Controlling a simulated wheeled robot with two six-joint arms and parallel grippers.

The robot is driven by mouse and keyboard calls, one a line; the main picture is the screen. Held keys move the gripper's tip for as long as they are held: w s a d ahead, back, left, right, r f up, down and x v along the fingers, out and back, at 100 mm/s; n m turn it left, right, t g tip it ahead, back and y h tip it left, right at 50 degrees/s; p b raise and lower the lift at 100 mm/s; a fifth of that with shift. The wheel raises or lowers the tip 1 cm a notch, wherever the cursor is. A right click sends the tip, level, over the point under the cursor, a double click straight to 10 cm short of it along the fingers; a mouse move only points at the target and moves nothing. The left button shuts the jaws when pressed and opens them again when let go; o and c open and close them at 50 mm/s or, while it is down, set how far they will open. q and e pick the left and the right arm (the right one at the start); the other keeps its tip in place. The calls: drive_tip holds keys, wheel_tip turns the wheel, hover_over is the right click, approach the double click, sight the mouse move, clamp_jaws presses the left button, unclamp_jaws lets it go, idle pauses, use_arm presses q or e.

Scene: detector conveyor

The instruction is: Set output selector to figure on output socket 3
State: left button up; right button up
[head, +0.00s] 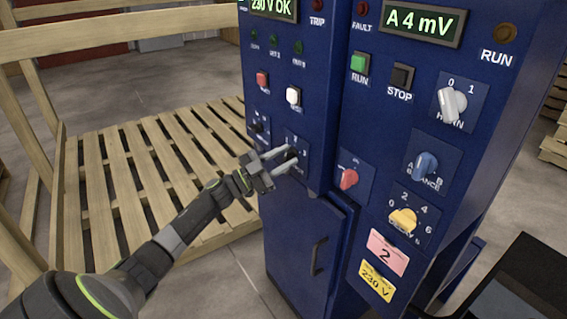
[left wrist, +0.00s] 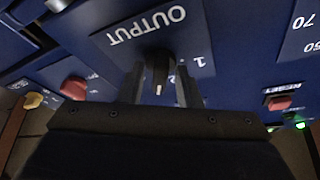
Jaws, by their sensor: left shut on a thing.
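The output selector is a black knob (head: 291,154) on a blue plate on the left cabinet; it also shows in the left wrist view (left wrist: 158,68) beside the upside-down word OUTPUT. My left gripper (head: 280,161) is shut on this knob, with one finger on each side in the left wrist view (left wrist: 159,88). The knob's pale pointer mark points down in that view, toward the gripper body, away from the word OUTPUT. A mark 1 shows to its right there. The other position marks are partly hidden by the gripper or too small to read. My right gripper is not in view.
A red knob (head: 348,178) sits close to the right of the selector. A white button (head: 293,96) and a red button (head: 262,79) are above it. A cabinet door handle (head: 319,256) is below. A wooden pallet (head: 150,180) lies left of the cabinet.

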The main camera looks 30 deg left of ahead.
use_arm(q)
drive_tip(key=m+g, duration=0.1)
drive_tip(key=m, duration=0.1)
drive_tip(key=m+b, duration=0.1)
drive_tip(key=m, duration=0.1)
drive_tip(key=shift+f+m+g+h, duration=0.15)
drive_tip(key=shift+m+g+h, duration=0.15)
drive_tip(key=shift+g+h, duration=0.1)
drive_tip(key=shift+m+g, duration=0.7)
drive_tip(key=shift+m, duration=0.9)
drive_tip(key=shift+b, duration=0.3)
drive_tip(key=o, duration=0.6)
